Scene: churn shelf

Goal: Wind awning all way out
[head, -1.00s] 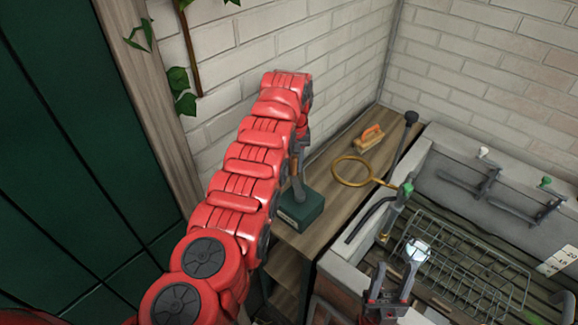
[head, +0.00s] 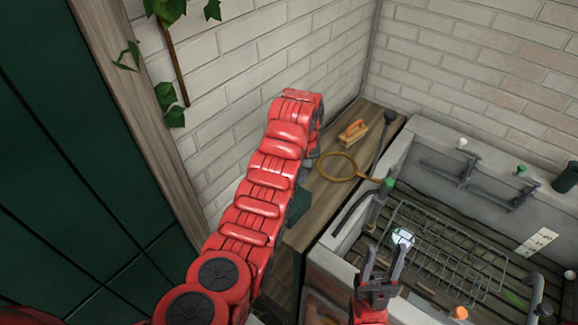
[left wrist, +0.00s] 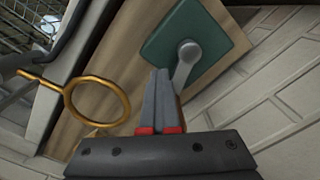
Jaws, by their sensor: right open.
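A green box with a grey crank arm (left wrist: 186,68) stands on a wooden shelf top. In the head view the green box (head: 299,206) is mostly hidden behind my left arm. My left gripper (left wrist: 158,72) has its two dark fingers close together beside the crank arm, whose lower end passes behind the right finger. Whether the crank handle is between the fingers is hidden. In the head view the left gripper is hidden beyond the bend of the red arm. My right gripper (head: 383,255) is open, pointing up over the sink's near edge. The awning does not show.
A brass ring (head: 337,166) and an orange-handled brush (head: 352,132) lie on the wooden shelf top (head: 322,205). A stone sink with a wire rack (head: 445,245) is to the right. Brick walls stand behind; a dark green panel (head: 60,180) is at left.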

